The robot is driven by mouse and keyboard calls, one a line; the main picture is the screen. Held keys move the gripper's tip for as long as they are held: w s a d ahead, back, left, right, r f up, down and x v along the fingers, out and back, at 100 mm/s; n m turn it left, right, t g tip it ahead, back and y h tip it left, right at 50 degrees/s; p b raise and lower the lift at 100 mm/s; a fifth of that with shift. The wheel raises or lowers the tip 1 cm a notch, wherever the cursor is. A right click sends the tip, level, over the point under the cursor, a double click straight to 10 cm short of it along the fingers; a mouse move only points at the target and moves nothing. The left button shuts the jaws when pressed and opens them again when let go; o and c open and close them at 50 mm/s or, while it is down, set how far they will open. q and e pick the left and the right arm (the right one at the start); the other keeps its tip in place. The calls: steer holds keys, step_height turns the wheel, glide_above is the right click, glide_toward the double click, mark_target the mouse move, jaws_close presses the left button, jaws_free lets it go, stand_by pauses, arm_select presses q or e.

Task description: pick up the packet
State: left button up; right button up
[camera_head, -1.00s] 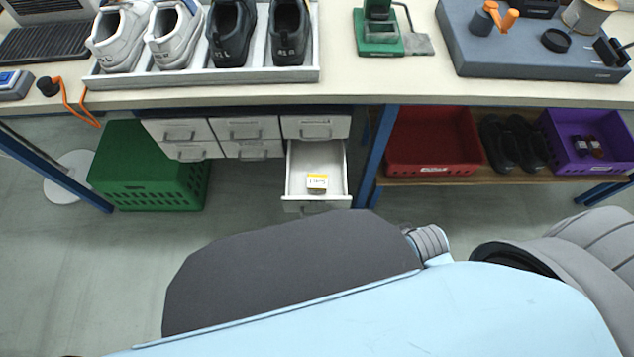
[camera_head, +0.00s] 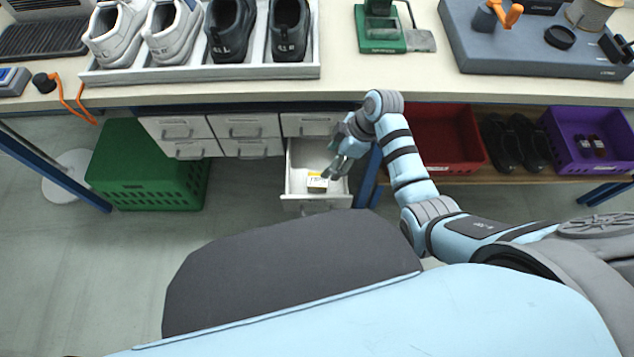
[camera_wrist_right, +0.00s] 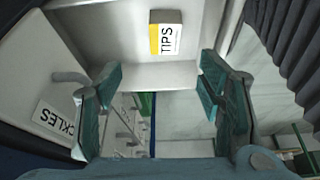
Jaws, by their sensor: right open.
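The packet (camera_head: 317,184) is a small box with a white and yellow label, lying in an open white drawer (camera_head: 289,190) under the bench. In the right wrist view the packet (camera_wrist_right: 166,38) shows the word TIPS and lies beyond my fingertips, near the top. My right gripper (camera_head: 337,168) is over the drawer, just above and to the right of the packet in the head view. It is open and empty, and its two teal fingers (camera_wrist_right: 160,88) stand apart with the drawer's wall between them in the picture. My left gripper is not in view.
Closed drawers (camera_head: 246,127) are beside the open one. A blue bench leg (camera_head: 368,176) stands close to its right. A red crate (camera_head: 440,140) and a purple crate (camera_head: 592,141) are on the lower shelf. A green crate (camera_head: 148,170) is at the left.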

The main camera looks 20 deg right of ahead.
mark_target(318, 179)
steer(key=b+x, duration=0.1)
steer(key=x, duration=0.2)
steer(key=b+x, duration=0.2)
steer(key=x, duration=0.2)
steer(key=b+x, duration=0.1)
steer(key=x, duration=0.3)
steer(key=shift+s+d+f+b, duration=0.15)
steer(key=shift+s+f+b, duration=0.2)
steer(key=shift+r, duration=0.1)
steer(key=c, duration=1.3)
